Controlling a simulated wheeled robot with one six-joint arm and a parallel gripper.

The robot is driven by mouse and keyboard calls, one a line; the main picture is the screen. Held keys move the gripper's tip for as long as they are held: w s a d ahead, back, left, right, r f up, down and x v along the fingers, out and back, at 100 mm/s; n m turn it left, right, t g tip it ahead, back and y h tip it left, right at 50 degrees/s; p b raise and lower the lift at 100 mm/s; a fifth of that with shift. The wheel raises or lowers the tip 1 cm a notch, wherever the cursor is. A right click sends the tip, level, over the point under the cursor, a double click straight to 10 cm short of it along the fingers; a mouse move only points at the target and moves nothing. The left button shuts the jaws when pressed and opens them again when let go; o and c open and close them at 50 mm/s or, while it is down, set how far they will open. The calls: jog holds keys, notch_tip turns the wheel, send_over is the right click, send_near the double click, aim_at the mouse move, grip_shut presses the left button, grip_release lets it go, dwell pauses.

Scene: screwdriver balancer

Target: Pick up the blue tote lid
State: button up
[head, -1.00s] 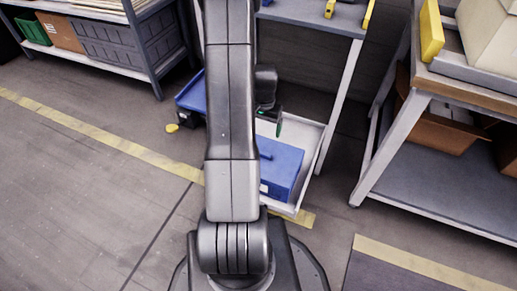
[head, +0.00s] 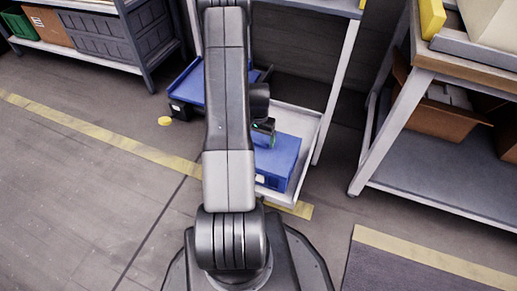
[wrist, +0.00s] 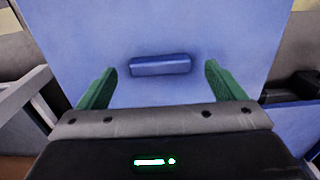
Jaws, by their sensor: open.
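The blue tote lid (head: 284,152) is the flat top of a blue tote on a low white shelf, just right of my arm in the head view. In the wrist view the lid (wrist: 200,25) fills the upper middle, with a short raised blue handle (wrist: 160,66) on it. My gripper (wrist: 159,82) is open, with one green finger on each side of the handle and a gap to both. In the head view my gripper (head: 272,138) is over the lid and hides its handle. I cannot tell how far above the lid the fingertips are.
The white shelf (head: 314,135) has a raised rim and a frame post (head: 338,85) on its right. A blue tray (head: 190,84) is behind my arm to the left. A workbench (head: 405,120) stands at the right. The floor at left is clear except for a small yellow object (head: 164,121).

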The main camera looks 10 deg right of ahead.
aim_at(258, 142)
jog(key=shift+f, duration=0.7)
jog(key=shift+r, duration=0.1)
jog(key=c, duration=1.4)
jog(key=shift+o, duration=0.2)
notch_tip(258, 142, up, 10)
jog(key=p, duration=0.3)
